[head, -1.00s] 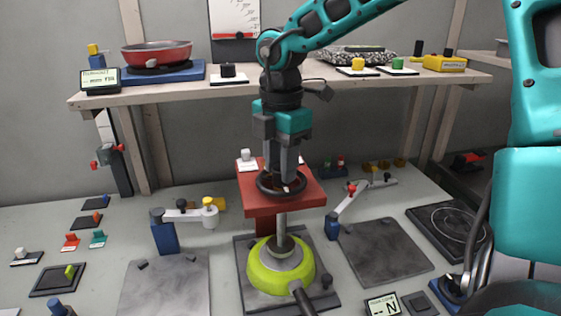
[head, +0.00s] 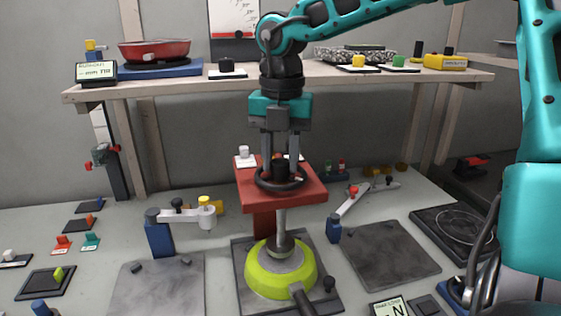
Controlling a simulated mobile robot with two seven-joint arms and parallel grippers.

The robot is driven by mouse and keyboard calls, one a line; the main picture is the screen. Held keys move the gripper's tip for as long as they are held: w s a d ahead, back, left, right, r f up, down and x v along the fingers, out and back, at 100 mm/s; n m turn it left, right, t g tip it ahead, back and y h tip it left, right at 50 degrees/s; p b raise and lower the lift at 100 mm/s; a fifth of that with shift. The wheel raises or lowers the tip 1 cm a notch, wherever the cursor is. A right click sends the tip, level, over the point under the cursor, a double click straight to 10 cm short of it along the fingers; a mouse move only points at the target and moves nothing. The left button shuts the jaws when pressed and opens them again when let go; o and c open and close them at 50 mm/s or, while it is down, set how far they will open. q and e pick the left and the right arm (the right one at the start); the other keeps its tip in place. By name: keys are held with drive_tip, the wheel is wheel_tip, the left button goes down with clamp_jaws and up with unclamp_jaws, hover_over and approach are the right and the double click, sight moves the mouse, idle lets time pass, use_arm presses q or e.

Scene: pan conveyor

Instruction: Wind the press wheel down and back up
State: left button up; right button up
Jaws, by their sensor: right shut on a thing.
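The press is a red block (head: 260,205) with a black wheel (head: 279,187) lying flat on top. A grey rod (head: 281,222) runs down from the block to a grey round piece on a lime-green pan (head: 257,281), whose dark handle points to the front. My right gripper (head: 280,172) comes down upright from above, with its two fingers on either side of the dark middle of the wheel, shut on it. The fingertips are partly hidden at the wheel. My left gripper is not in view.
The pan sits on a dark plate (head: 325,300). Swing arms stand left (head: 190,216) and right (head: 352,205) of the press. A shelf (head: 200,84) behind carries a red pan (head: 153,50) and small blocks. Flat grey plates lie on both sides.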

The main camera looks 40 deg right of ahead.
drive_tip(key=n, duration=0.3)
drive_tip(key=shift+n, duration=0.3)
drive_tip(key=shift+n+b, duration=0.3)
drive_tip(key=shift+n, duration=0.7)
drive_tip(key=n, duration=0.3)
drive_tip(key=shift+d+n, duration=0.1)
drive_tip(key=shift+n, duration=0.2)
drive_tip(key=n, duration=0.4)
drive_tip(key=n+p, duration=0.1)
drive_tip(key=n, duration=0.5)
drive_tip(key=shift+n, duration=0.4)
drive_tip(key=n+p, duration=0.1)
drive_tip(key=n, duration=0.4)
drive_tip(key=shift+w+d+n, duration=0.1)
drive_tip(key=shift+n, duration=0.6)
